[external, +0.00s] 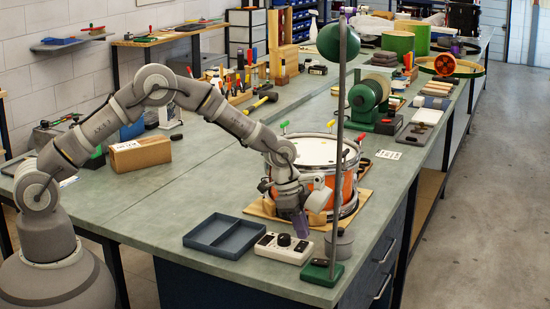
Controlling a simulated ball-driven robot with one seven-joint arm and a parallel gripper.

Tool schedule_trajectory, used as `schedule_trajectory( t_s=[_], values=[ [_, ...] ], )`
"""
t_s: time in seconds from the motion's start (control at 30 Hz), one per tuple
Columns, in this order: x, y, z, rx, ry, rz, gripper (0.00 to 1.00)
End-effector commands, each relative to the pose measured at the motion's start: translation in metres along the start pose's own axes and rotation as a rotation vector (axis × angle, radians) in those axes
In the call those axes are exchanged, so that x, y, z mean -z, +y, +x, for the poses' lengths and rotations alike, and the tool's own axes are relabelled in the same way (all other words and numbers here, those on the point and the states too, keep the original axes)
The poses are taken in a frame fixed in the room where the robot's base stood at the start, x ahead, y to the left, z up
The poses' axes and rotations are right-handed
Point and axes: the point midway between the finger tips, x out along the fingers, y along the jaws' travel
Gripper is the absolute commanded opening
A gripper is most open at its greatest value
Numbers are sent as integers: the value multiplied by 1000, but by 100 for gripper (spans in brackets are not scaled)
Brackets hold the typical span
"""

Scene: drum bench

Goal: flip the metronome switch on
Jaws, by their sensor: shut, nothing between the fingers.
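The metronome (272,252) appears to be the small white box with a black knob and dark controls near the front edge of the bench. Its switch is too small to make out, so I cannot tell its position. My gripper (301,229) points down with purplish fingers just behind and above the box's right part. It is shut and empty. Whether the fingertips touch anything cannot be told from this view.
A blue-grey divided tray (209,247) lies left of the box. A green lamp base (322,272) with a tall pole stands to the right, beside a small grey lidded pot (342,243). An orange drum (349,187) on a wooden board stands close behind my gripper.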

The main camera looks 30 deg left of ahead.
Motion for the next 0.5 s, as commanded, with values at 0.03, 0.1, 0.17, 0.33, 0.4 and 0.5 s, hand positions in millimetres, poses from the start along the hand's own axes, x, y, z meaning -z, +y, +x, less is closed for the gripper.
schedule_trajectory(
  t_s=[0.03,0.1,0.17,0.33,0.4,0.5],
  values=[
    [-1,0,4,0,0,0,0],
    [-1,0,5,0,0,1,0],
    [-2,0,6,0,0,1,0],
    [-2,0,5,0,0,1,0],
    [-2,0,5,0,0,1,0],
    [-4,-3,12,-2,-2,-1,0]
  ],
)
